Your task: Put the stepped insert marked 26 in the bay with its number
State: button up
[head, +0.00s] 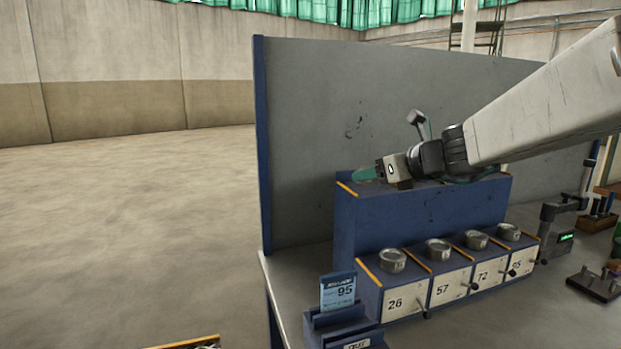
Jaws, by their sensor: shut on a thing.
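My gripper (379,169) is over the left part of the raised blue block's top, pointing left. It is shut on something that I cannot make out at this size. A green patch (362,175) shows just past the jaws; I cannot tell if it is held or lies on the block. No number 26 is readable on any insert. The bay marked 26 (395,303) is the leftmost in the front row, below my gripper. A round grey metal piece (392,261) shows on its top.
Bays 57 (451,288), 72 (487,274) and a far-right one carry similar round metal pieces; small levers stick out in front. The raised blue block (420,221) stands behind them. A grey panel (300,150) backs the bench. A card reading 95 (339,292) stands front left.

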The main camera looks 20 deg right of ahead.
send_over(373, 188)
jog(key=shift+f, duration=2.25)
jog(key=shift+f, duration=0.15)
jog(key=o, duration=1.4)
jog(key=shift+o, duration=0.2)
